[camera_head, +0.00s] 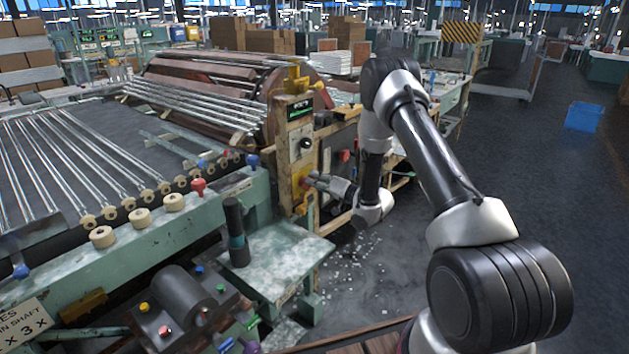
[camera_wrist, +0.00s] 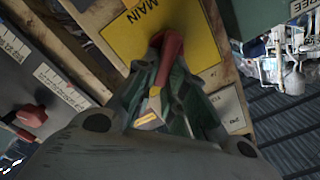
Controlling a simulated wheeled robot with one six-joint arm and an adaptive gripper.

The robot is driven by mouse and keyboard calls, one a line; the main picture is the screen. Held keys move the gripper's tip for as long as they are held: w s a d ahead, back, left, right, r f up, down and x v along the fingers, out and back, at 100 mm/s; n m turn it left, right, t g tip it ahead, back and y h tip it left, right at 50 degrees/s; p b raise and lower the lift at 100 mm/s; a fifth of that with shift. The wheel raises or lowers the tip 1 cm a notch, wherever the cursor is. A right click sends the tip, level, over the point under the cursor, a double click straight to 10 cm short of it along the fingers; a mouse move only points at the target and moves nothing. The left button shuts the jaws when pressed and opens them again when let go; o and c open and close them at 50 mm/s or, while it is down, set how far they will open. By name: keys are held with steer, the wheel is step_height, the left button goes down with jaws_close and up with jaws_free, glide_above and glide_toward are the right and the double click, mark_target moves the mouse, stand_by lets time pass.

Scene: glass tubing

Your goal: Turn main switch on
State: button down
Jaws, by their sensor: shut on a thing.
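The main switch has a red handle (camera_wrist: 168,62) in front of a yellow plate (camera_wrist: 125,40) lettered MAIN in the wrist view. In the head view, the yellow plate (camera_head: 299,194) is low on the front of a worn wooden control post (camera_head: 285,152). My gripper (camera_head: 312,180) reaches it from the right. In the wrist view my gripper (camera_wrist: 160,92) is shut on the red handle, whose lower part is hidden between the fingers. The handle runs down the picture from the plate toward the gripper. The fingertips are partly in shadow.
Above the switch, the post carries a black knob (camera_head: 305,144) and a green-lit display (camera_head: 299,110). A small green table (camera_head: 290,250) stands below on the left. The glass tubing machine (camera_head: 190,75) fills the left. Floor at right (camera_head: 545,180) is open.

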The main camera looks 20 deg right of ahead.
steer(key=shift+w+d+f+m, duration=0.1)
steer(key=shift+f+m, duration=0.15)
steer(key=shift+m, duration=1.1)
steer(key=shift+d+f+m, duration=0.1)
steer(key=shift+f+m, duration=0.2)
steer(key=shift+m, duration=1.1)
steer(key=shift+w+d+f+m, duration=0.1)
steer(key=shift+f+m, duration=0.15)
steer(key=shift+m, duration=1.1)
steer(key=c, duration=1.5)
jaws_free()
steer(key=shift+s, duration=0.1)
steer(key=v, duration=1.2)
